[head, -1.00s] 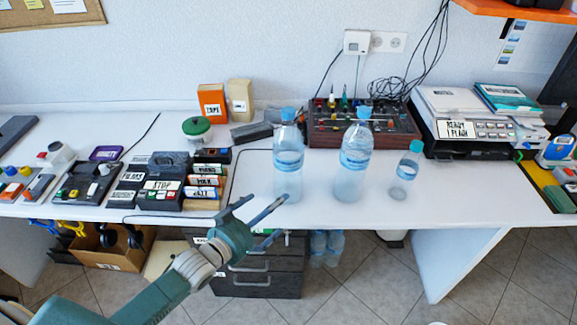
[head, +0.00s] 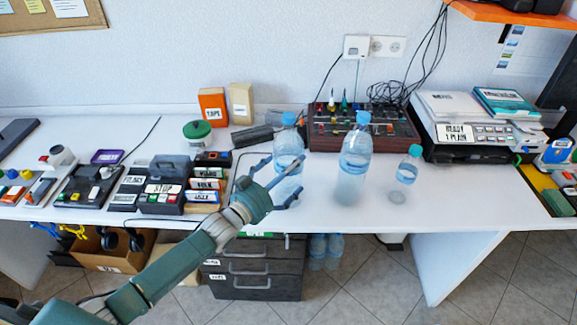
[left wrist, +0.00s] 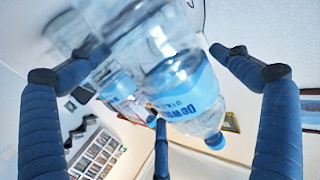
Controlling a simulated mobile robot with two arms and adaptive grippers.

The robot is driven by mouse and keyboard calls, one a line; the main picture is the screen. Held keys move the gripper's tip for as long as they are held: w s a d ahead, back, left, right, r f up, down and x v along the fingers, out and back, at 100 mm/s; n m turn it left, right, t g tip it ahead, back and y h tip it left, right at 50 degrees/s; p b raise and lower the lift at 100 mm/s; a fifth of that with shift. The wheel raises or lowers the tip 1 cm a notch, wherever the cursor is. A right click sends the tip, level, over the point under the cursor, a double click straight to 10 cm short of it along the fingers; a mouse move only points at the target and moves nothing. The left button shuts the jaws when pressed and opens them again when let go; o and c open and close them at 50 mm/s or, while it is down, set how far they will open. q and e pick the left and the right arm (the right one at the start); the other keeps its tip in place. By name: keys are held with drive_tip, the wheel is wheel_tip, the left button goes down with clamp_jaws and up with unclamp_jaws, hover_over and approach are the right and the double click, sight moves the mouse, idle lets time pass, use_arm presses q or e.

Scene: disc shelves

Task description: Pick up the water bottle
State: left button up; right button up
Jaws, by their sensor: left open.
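Three clear water bottles with blue caps stand upright on the white table in the head view. They are a large left one (head: 289,142), a large middle one (head: 354,160) and a small right one (head: 406,173). My left gripper (head: 284,178) is open at the left bottle, its fingers around the lower part and hiding some of it. In the left wrist view, a bottle with a blue label (left wrist: 185,90) fills the space between the spread fingers. Whether any finger touches it, I cannot tell. My right gripper is not in view.
A dark red control box (head: 340,140) stands behind the bottles, and a printer (head: 470,140) is at the back right. A black block with labelled cases (head: 165,200) lies left of my gripper. The table front (head: 450,215) right of the bottles is clear.

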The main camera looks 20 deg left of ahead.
use_arm(q)
drive_tip(key=shift+x, duration=0.9)
drive_tip(key=shift+c, duration=0.5)
drive_tip(key=c, duration=1.3)
drive_tip(key=shift+r, duration=0.45)
drive_tip(key=c, duration=0.3)
drive_tip(key=shift+w+f, duration=0.1)
drive_tip(key=shift+w, duration=0.1)
drive_tip(key=shift+c, duration=0.2)
